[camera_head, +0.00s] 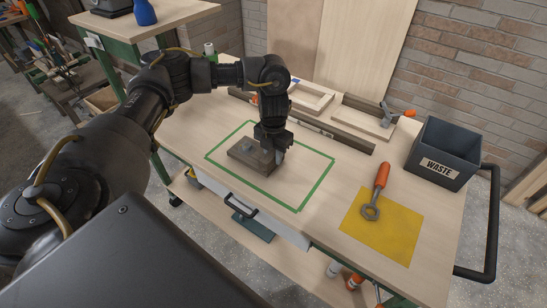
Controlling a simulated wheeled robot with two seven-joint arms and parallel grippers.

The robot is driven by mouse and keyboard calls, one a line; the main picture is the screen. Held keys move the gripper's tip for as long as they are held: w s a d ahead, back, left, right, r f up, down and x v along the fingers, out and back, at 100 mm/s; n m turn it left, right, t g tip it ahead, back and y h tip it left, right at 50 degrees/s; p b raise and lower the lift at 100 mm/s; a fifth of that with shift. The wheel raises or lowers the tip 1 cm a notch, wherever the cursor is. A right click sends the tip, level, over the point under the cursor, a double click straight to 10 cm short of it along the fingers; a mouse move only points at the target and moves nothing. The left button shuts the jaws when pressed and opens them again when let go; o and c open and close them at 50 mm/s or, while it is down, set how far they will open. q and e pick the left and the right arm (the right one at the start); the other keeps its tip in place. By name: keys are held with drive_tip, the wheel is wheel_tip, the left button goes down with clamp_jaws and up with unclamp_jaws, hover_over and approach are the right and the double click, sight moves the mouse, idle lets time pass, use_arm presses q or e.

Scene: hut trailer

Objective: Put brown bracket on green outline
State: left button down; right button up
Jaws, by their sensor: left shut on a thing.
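The brown bracket (247,157) is a flat, dark brown piece with a small grey part on top. It lies inside the green outline (318,187), a rectangle marked on the wooden workbench top. My left gripper (274,151) reaches down from above at the bracket's right end and is shut on it. The fingertips are partly hidden against the bracket. Whether the bracket rests fully on the bench or is slightly raised, I cannot tell. My right gripper is not in view.
A yellow mat (385,240) with an orange-handled tool (379,184) lies to the right. A dark WASTE bin (441,152) stands at the right edge. A long dark bar (345,138) and wooden frames (312,97) lie behind the outline.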

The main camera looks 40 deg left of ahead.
use_arm(q)
drive_tip(key=shift+w+f, duration=0.1)
drive_tip(key=shift+f, duration=0.8)
drive_tip(key=shift+f, duration=0.1)
drive_tip(key=c, duration=1.1)
unclamp_jaws()
drive_tip(key=shift+r, duration=0.35)
wheel_tip(320, 180, up, 12)
drive_tip(key=shift+f+p, duration=0.2)
drive_tip(key=shift+p, duration=0.2)
